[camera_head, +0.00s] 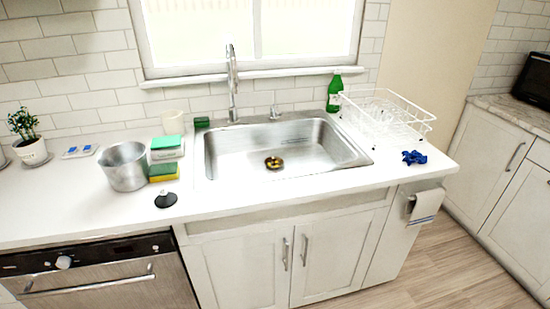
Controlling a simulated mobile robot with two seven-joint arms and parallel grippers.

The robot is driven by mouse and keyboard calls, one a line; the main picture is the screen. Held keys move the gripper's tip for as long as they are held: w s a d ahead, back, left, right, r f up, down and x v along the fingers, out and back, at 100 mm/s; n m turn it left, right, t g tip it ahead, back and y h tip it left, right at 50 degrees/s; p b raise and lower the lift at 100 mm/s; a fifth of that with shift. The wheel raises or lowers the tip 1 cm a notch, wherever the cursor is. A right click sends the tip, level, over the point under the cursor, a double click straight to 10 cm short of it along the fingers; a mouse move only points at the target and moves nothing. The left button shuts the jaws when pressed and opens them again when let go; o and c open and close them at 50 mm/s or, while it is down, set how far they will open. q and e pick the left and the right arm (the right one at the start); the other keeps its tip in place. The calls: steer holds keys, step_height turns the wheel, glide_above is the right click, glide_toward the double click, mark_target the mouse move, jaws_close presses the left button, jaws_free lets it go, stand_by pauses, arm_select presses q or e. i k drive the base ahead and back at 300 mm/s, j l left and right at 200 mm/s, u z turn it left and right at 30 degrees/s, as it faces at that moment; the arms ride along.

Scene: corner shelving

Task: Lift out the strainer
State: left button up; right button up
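A small round dark piece with yellowish bits on it (274,163) sits at the drain in the middle of the steel sink floor. It looks like the strainer with scraps in it, but it is too small to make out details. The sink (235,165) is otherwise empty. Neither of my grippers shows in the head view.
A chrome faucet (232,85) rises behind the sink. A metal pot (124,167), stacked sponges (165,170) and a black plunger-like stopper (166,200) stand left. A green bottle (334,92), white wire rack (385,115) and blue cloth (414,157) are right.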

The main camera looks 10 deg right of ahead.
mark_target(270, 160)
steer(key=i+l+u, duration=0.1)
steer(key=i+l, duration=0.85)
steer(key=l, duration=0.3)
steer(key=i+j+u, duration=0.05)
